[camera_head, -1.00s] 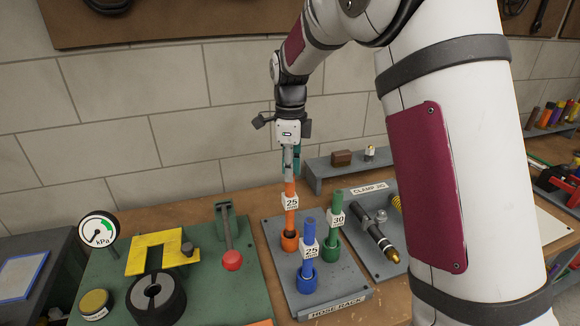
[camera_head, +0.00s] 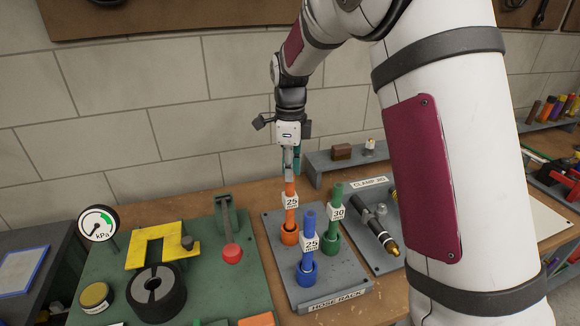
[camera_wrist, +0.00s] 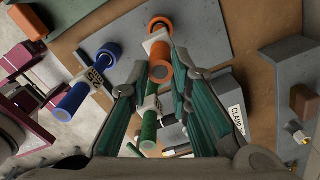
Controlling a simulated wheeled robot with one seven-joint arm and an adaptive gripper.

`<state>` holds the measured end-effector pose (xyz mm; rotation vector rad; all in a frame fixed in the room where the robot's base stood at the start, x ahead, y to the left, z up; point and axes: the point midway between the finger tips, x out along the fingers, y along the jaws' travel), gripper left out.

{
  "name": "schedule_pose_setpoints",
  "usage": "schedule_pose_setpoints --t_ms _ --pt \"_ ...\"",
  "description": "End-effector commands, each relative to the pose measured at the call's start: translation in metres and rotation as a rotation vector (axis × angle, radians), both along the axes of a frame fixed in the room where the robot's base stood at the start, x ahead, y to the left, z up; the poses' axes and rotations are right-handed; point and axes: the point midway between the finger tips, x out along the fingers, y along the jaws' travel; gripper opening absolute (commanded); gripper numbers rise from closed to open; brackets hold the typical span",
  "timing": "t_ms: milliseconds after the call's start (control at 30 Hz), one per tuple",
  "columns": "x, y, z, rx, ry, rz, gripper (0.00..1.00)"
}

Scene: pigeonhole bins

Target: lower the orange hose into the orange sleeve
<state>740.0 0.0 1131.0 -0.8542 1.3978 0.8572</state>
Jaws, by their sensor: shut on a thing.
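The orange hose (camera_head: 290,188) stands upright under my gripper and carries a white "25" tag. My gripper (camera_head: 290,168) is shut on its upper end. The orange sleeve (camera_head: 289,234) stands at the back left of the hose rack, directly under the hose. The hose's lower end appears to be inside the sleeve's mouth; how deep I cannot tell. In the wrist view the hose's open top (camera_wrist: 159,73) shows between my gripper's fingers (camera_wrist: 152,84), and the orange sleeve (camera_wrist: 160,25) lies beyond it.
On the hose rack (camera_head: 337,292), a blue hose (camera_head: 309,226) stands in a blue sleeve and a green hose (camera_head: 336,195) in a green sleeve, both close by. A red-knobbed lever (camera_head: 232,253) is at left. A clamp board (camera_head: 367,238) is at right.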

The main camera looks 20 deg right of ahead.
Motion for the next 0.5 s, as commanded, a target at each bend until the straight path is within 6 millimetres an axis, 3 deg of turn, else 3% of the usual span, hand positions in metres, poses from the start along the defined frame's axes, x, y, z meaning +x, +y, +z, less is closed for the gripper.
schedule_pose_setpoints --t_ms 267,300,367,400,500 --pt "0.0003 0.0 -0.0054 0.0 -0.001 0.0 0.0" --pt "0.0004 0.0 -0.0054 0.0 -0.002 0.0 0.23" --pt "0.0004 0.0 -0.0053 0.0 -0.002 0.0 0.37" --pt "0.0003 0.0 -0.0053 0.0 -0.001 0.0 0.42" --pt "0.0003 0.0001 -0.0053 0.0 -0.001 0.0 0.42"
